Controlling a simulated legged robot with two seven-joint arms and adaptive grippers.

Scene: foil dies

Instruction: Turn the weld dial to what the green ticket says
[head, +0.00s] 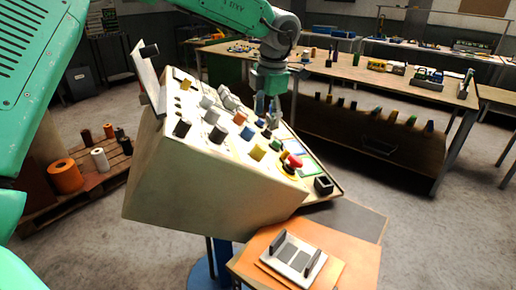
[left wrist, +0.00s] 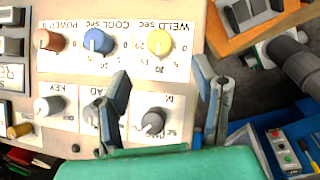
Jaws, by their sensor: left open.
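The weld dial is a yellow knob (left wrist: 160,42) on a white plate marked "WELD sec", seen upside down in the left wrist view. Its exact setting I cannot tell. In the head view a yellow knob (head: 258,152) sits on the sloping console (head: 200,185). A green-edged card (head: 308,166) lies by the red stop button; it may be the green ticket, but its writing is too small to read. My left gripper (head: 266,108) is open and empty over the console's far side. In the wrist view its fingers (left wrist: 163,80) stand apart, and the weld dial appears beyond the gap. My right gripper is not in view.
A blue knob (left wrist: 98,41) and an orange knob (left wrist: 48,40) sit beside the weld dial. A red stop button (head: 291,163) and a black open box (head: 323,186) are at the console's right. An orange-topped stand (head: 253,250) with a white fixture (head: 293,257) is in front.

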